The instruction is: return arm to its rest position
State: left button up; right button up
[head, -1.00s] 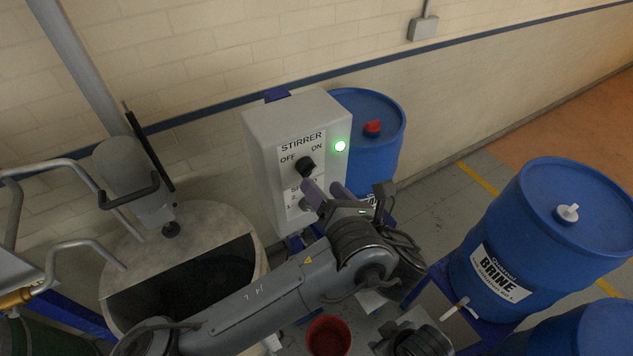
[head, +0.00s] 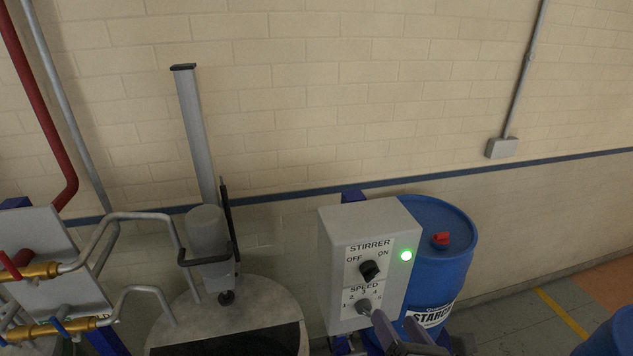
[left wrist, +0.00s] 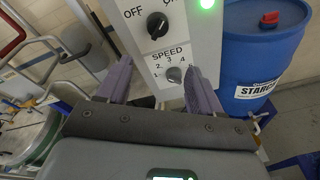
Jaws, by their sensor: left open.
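My left gripper (left wrist: 158,88) is open and empty in the left wrist view. Its two purple-grey fingers stand apart in front of the stirrer control box, with the grey speed knob (left wrist: 174,75) showing between them. Whether a finger touches the box cannot be told. In the head view the gripper (head: 405,338) shows only at the bottom edge, just below and right of the speed knob (head: 363,305). The stirrer box (head: 335,270) has a black OFF/ON knob (head: 369,271) and a lit green lamp (head: 406,256). My right gripper is not in view.
A blue starch drum (head: 450,265) with a red cap stands right behind the box. A round vat (head: 190,318) with a stirrer motor (head: 208,240) is to the left. Pipes with brass valves (head: 30,272) are at far left.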

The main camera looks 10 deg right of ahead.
pick_arm(q)
jog(key=s+a+f+n+g+h+p, duration=0.2)
jog(key=s+a+f+n+g, duration=0.35)
jog(key=n, duration=0.45)
jog(key=s+a+f+n+g+h+p, duration=0.1)
jog(key=s+a+f+n+g, duration=0.1)
jog(key=a+f+n+g, duration=0.5)
jog(key=s+a+f+n+p, duration=0.1)
jog(key=s+a+f+n, duration=0.1)
jog(key=s+a+n, duration=0.2)
jog(key=s+a+f+n+y, duration=0.1)
jog(key=s+a+f+n, duration=0.2)
jog(key=a+n, duration=0.7)
jog(key=s+a+f+n+p, duration=0.1)
jog(key=s+a+n, duration=0.5)
jog(key=a, duration=0.8)
jog(key=shift+s+a+f+n+p, duration=0.2)
jog(key=shift+f+n+p, duration=0.15)
jog(key=shift+f+n, duration=0.4)
